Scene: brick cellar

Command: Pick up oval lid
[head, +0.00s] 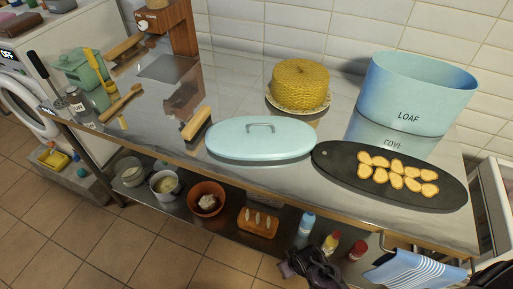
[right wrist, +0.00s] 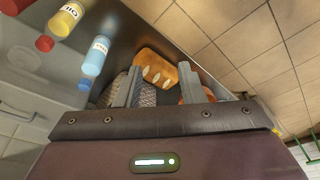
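The oval lid (head: 260,142) is pale blue with a grey handle on top. It lies flat on the metal worktop, near the front edge, in the middle of the head view. My right gripper (head: 290,268) shows dark at the bottom of the head view, low in front of the table and well apart from the lid. In the right wrist view its two grey fingers (right wrist: 160,88) stand apart with nothing seen between them; the lid does not show there. My left gripper is not in view.
A blue LOAF bin (head: 415,95) stands behind a dark oval board (head: 340,163) with several yellow slices, right of the lid. The lower shelf holds bread (head: 258,223) and bottles (head: 305,227).

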